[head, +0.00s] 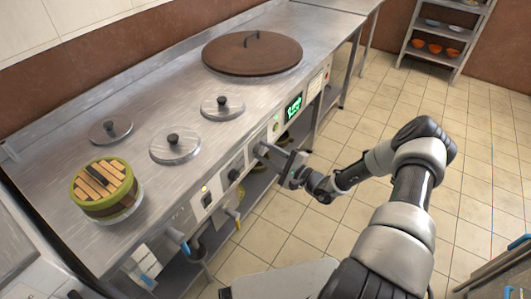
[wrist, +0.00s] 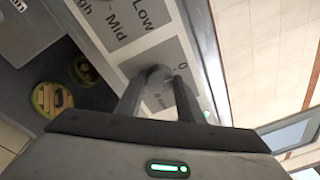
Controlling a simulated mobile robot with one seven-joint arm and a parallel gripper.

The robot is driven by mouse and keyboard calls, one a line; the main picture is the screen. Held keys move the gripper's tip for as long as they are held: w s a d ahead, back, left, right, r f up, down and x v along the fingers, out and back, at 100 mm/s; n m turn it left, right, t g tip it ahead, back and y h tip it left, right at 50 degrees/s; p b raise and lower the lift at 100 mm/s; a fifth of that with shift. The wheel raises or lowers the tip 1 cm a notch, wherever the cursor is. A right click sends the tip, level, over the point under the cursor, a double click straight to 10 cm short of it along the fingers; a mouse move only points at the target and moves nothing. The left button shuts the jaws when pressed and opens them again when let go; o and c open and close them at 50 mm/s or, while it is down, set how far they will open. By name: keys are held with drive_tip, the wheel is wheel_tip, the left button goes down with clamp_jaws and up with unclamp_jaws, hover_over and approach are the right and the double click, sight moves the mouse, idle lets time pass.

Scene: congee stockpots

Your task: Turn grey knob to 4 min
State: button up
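The grey knob (wrist: 160,74) sits on a light dial plate in the wrist view, with a "0" mark at its right and a small "min" label below it. My gripper (wrist: 161,80) has one finger on each side of the knob, and the fingertips appear to touch it. The fingers partly cover the dial, so the knob's exact setting is hidden. In the head view my gripper (head: 266,151) is at the front panel of the steel counter, and it hides the knob there.
A black knob (head: 234,174) is left of my gripper and a green display (head: 294,107) is right of it. A steamer basket (head: 105,187), lidded pots (head: 175,146) and a big brown lid (head: 252,54) are on the counter. The tiled floor (head: 300,220) in front is mostly free.

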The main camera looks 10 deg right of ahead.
drive_tip(key=c, duration=0.4)
drive_tip(key=shift+c, duration=0.2)
drive_tip(key=m+p, duration=0.1)
drive_tip(key=m, duration=0.1)
drive_tip(key=shift+r+m, duration=0.15)
drive_tip(key=shift+m, duration=0.25)
drive_tip(key=m+p, duration=0.1)
drive_tip(key=m, duration=0.1)
drive_tip(key=shift+m+g, duration=0.3)
drive_tip(key=m+g+p, duration=0.1)
drive_tip(key=m, duration=0.4)
drive_tip(key=shift+w+d, duration=0.1)
drive_tip(key=shift+d, duration=0.05)
drive_tip(key=shift+m, duration=0.4)
drive_tip(key=o, duration=1.1)
drive_tip(key=shift+c, duration=0.2)
